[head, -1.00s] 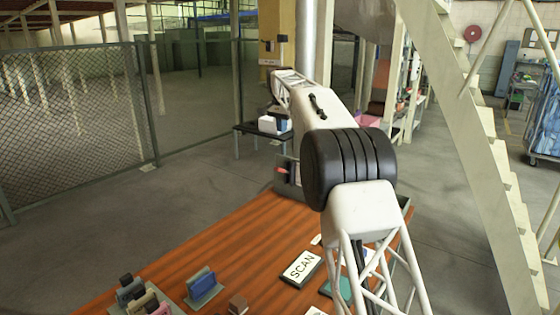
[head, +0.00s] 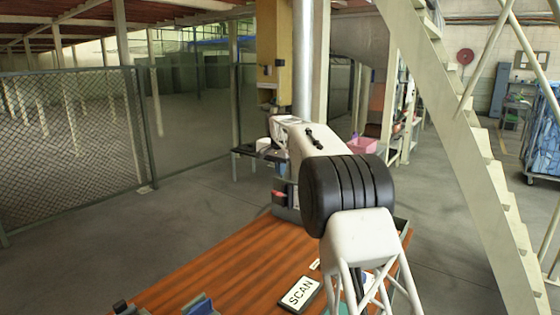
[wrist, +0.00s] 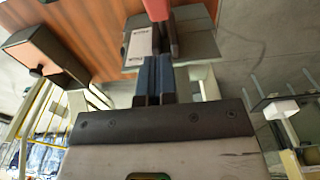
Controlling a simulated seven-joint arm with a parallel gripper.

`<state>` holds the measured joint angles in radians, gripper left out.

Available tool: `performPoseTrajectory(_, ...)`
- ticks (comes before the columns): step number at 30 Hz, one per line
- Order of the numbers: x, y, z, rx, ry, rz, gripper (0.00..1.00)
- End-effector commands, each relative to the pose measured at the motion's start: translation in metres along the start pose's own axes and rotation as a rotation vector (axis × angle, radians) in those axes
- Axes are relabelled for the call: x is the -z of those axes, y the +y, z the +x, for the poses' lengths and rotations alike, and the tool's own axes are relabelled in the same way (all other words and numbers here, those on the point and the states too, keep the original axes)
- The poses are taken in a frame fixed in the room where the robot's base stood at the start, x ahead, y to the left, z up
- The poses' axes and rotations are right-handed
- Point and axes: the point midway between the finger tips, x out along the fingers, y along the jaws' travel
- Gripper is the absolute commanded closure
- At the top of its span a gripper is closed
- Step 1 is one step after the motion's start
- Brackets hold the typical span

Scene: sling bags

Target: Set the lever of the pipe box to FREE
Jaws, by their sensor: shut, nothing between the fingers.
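The pipe box (head: 291,213) is a grey box at the far end of the wooden table, partly hidden behind my arm. In the wrist view the grey box (wrist: 195,42) shows at the top, with a white label plate (wrist: 141,45) whose small text I cannot read. Its red lever (wrist: 160,9) runs out of the top edge of that view; a red bit of the lever (head: 278,196) shows in the head view. My gripper (wrist: 154,62) has its dark blue fingers shut and empty, close to the box below the lever. Whether they touch is unclear.
The brown table (head: 215,262) holds a SCAN sign (head: 299,292) and a blue item (head: 199,304) nearer to me. A dark box-shaped thing (wrist: 47,50) shows left in the wrist view. A yellow pillar and a metal pipe (head: 304,60) stand behind.

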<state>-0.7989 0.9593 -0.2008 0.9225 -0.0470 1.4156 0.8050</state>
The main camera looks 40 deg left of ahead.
Motion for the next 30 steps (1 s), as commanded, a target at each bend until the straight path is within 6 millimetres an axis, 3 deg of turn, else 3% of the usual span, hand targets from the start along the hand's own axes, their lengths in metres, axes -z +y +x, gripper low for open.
performPoseTrajectory(4, 0.000, 0.000, 0.024, -0.001, -0.001, 0.000, 1.00)
performPoseTrajectory(12, -0.017, 0.000, 0.047, 0.000, 0.000, 0.001, 1.00)
performPoseTrajectory(30, -0.022, 0.000, 0.054, 0.000, 0.001, 0.000, 1.00)
